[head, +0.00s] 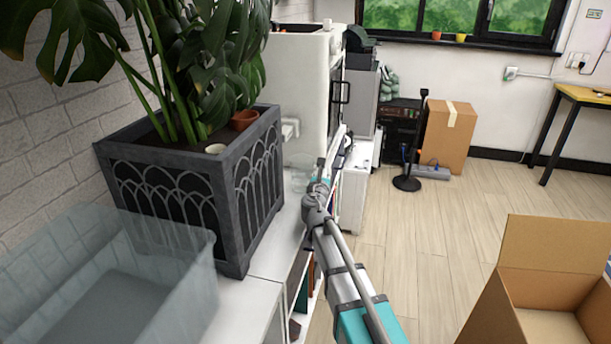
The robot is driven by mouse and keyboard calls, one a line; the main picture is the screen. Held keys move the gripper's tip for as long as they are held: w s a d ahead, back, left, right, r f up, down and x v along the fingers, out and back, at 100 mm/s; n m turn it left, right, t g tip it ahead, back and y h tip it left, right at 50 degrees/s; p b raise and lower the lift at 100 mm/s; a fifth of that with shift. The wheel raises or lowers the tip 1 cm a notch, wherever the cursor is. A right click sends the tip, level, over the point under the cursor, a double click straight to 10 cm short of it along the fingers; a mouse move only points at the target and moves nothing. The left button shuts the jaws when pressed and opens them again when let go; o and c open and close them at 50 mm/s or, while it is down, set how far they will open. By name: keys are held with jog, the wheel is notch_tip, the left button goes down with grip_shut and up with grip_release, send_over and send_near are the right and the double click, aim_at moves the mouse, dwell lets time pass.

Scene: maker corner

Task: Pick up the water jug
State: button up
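A clear, see-through vessel (301,168), which looks like the water jug, stands on the white shelf top between the planter and the white machine. It is small and faint in the head view, and its handle cannot be made out. My arm reaches forward from the lower middle. My gripper (319,187) is at its far end, close to the right side of the vessel. I cannot tell whether it touches the vessel or whether its fingers are open, as they are small and partly hidden by the wrist.
A dark planter (200,195) with a big leafy plant and a clear plastic bin (190,243) occupy the near shelf top. A white machine (305,85) stands behind the vessel. An open cardboard box (555,240) is on the right; wooden floor (430,240) lies clear between.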

jog(key=shift+c, duration=0.2)
dwell(0.3)
grip_shut()
